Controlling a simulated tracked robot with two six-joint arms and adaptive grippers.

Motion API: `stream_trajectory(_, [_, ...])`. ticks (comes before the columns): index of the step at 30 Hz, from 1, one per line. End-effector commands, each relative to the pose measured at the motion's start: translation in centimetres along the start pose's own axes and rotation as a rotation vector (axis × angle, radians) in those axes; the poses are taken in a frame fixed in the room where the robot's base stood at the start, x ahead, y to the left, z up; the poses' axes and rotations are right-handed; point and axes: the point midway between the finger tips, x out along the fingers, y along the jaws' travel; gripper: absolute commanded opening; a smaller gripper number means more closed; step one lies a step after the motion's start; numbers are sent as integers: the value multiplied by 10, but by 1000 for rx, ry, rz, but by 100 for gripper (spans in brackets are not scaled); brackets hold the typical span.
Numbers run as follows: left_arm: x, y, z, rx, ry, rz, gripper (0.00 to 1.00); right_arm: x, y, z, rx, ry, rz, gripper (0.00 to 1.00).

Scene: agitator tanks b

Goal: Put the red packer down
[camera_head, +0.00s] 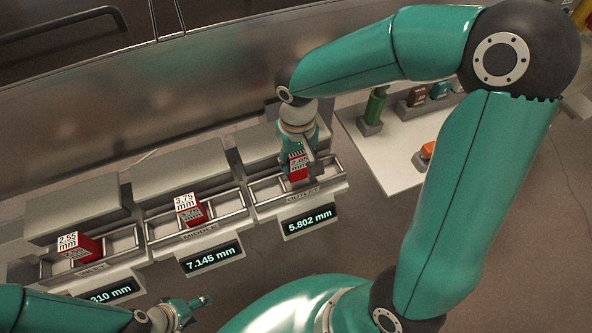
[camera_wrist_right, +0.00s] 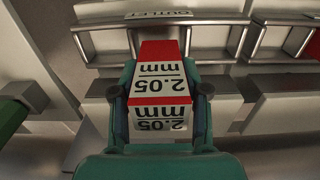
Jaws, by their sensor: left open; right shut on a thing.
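My left gripper (camera_head: 203,301) is open and empty at the bottom, apart from the trays.
A red 3.75 mm packer (camera_head: 189,209) sits in the middle tray, and a red 2.55 mm packer (camera_head: 79,248) in the inlet tray. Displays read 5.802 mm (camera_head: 309,219) and 7.145 mm (camera_head: 212,258). A white table (camera_head: 390,150) at right holds green, brown, teal and orange pieces.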

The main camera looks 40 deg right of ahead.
Motion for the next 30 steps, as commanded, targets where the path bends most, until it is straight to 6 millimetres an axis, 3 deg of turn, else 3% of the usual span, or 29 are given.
stream_trajectory(9, [6, -2, 0, 0, 0, 0, 60, 39, 0, 1, 0, -3, 0, 6])
stream_trajectory(22, [10, -4, 0, 0, 0, 0, 60, 46, 0, 0, 0, 0, 0, 6])
stream_trajectory(23, [9, -3, 0, 0, 0, 0, 60, 45, 0, 0, 0, -1, 0, 50])
stream_trajectory(27, [8, -3, 0, 0, 0, 0, 60, 44, 0, 0, 0, -1, 0, 70])
stream_trajectory(30, [8, -3, 0, 0, 0, 0, 60, 44, 0, 0, 0, -1, 0, 70])
